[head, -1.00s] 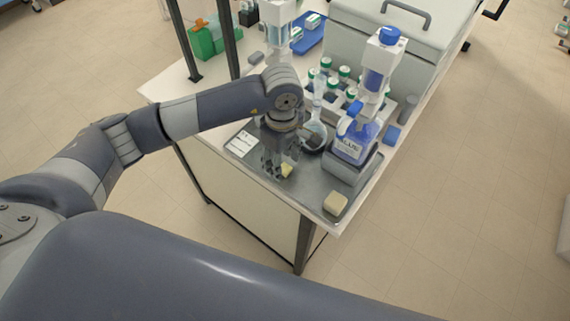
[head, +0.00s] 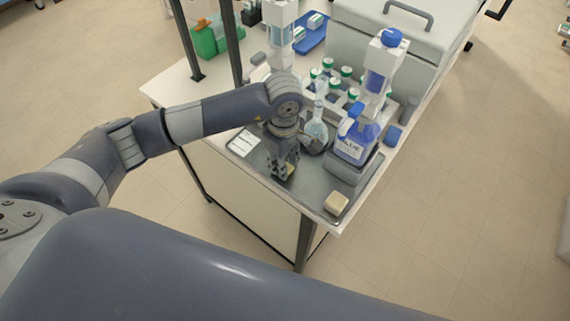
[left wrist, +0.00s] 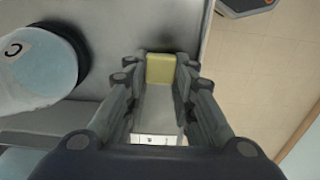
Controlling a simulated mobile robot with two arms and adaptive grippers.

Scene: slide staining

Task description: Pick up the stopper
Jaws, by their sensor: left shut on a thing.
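The stopper is a small yellow block (left wrist: 161,68) between the fingertips of my left gripper (left wrist: 160,80) in the left wrist view. In the head view my left gripper (head: 284,172) points down over the front part of the metal tray, and only a bit of the yellow stopper (head: 291,168) shows at its tips. The gripper is shut on the stopper. I cannot tell whether the stopper still touches the tray. My right gripper is not in view.
A metal tray (head: 308,190) covers the table's near end. A cream block (head: 336,203) lies at its front corner. A round glass flask (head: 316,131) and a blue-liquid bottle (head: 355,140) stand close right of the gripper. Green-capped bottles (head: 347,72) stand behind.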

